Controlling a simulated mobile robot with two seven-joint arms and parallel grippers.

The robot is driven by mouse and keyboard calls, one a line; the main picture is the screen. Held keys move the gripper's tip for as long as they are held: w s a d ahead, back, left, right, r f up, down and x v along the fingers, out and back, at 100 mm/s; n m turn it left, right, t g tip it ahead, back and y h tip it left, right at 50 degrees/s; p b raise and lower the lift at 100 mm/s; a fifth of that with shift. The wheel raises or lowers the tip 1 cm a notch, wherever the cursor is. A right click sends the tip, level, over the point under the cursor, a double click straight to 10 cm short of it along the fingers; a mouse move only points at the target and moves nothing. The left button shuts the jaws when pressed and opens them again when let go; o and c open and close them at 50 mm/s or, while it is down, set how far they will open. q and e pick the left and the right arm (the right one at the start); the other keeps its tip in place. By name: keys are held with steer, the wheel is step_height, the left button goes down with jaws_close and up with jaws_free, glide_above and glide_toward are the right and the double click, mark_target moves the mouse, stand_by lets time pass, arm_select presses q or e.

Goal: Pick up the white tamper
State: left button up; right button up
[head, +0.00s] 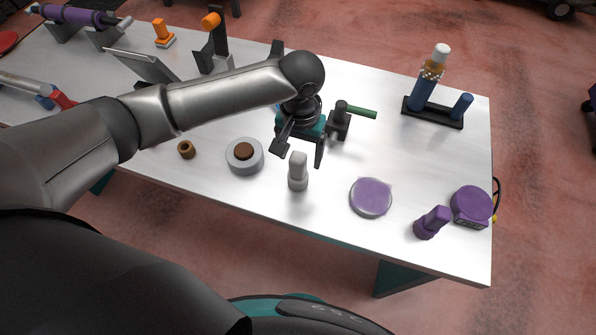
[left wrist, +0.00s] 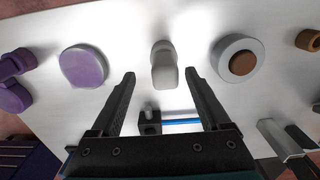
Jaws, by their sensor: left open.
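My left gripper (head: 300,149) is open and empty, over the table just behind the tamper. In the left wrist view its two fingers (left wrist: 160,76) are spread wide, with nothing gripped. My right gripper is not in view.
A grey ring with a brown centre (head: 244,155) stands left of the tamper; a flat purple disc (head: 371,197) lies to its right. A purple tamper (head: 432,222) and purple round box (head: 471,206) stand further right. A dark stand with a green handle (head: 341,118) is behind.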

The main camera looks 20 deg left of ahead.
mark_target(298, 171)
arm_select(q)
steer(key=shift+w+a+f+b, duration=0.15)
steer(key=shift+f+b, duration=0.15)
steer(key=shift+f, duration=1.1)
steer(key=shift+w+a+f+b, duration=0.15)
steer(key=shift+f+b, duration=0.1)
steer(key=shift+f, duration=1.1)
jaws_close()
